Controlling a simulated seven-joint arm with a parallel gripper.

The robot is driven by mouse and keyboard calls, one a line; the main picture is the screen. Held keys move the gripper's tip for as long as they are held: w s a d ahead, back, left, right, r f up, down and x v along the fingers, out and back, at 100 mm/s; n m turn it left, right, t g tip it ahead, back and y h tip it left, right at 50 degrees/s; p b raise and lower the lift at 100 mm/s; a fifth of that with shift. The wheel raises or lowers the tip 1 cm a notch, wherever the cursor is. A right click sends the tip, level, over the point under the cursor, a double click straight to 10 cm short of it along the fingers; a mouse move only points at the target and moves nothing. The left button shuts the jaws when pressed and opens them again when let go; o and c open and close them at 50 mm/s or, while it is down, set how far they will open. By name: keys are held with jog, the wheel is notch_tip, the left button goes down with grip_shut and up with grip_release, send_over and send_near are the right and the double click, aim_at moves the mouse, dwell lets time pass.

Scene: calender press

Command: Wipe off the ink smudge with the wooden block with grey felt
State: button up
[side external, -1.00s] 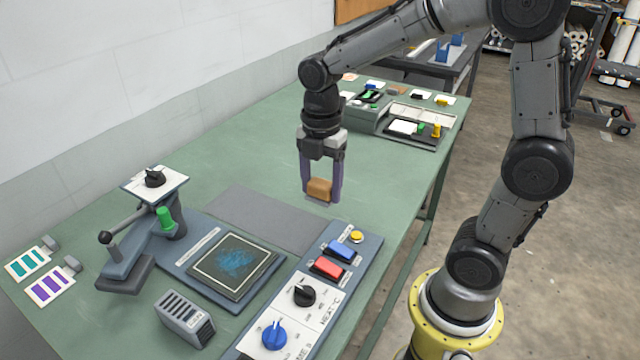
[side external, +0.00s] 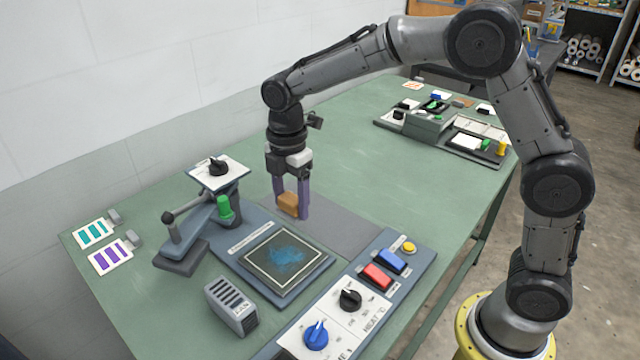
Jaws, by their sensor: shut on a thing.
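My gripper (side external: 291,208) is shut on the wooden block (side external: 289,202) and holds it between its two purple fingers. The grey felt on the block cannot be made out. The block is above the grey mat area, just behind the dark square plate. The ink smudge (side external: 287,256) is a blue patch on the dark plate (side external: 262,279), which has a pale outline. The block is apart from the smudge.
A lever press (side external: 185,240) with a green knob (side external: 224,206) stands left of the plate. A vented grey box (side external: 232,304) stands in front. A control panel (side external: 345,318) with knobs and buttons lies to the right. The grey mat (side external: 340,235) is clear.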

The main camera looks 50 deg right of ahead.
aim_at(299, 246)
jog(key=shift+s+a+f, duration=0.1)
jog(key=shift+a+f, duration=0.1)
jog(key=shift+f, duration=3.35)
jog(key=shift+a+f, duration=0.55)
jog(key=shift+f, duration=0.05)
jog(key=shift+c, duration=0.6)
jog(key=shift+a, duration=3.35)
jog(key=shift+d, duration=3.8)
jog(key=shift+s+d, duration=0.15)
jog(key=shift+s, duration=0.5)
jog(key=shift+a, duration=3.85)
jog(key=shift+d, duration=3.9)
jog(key=shift+a+r, duration=0.1)
jog(key=shift+r, duration=4)
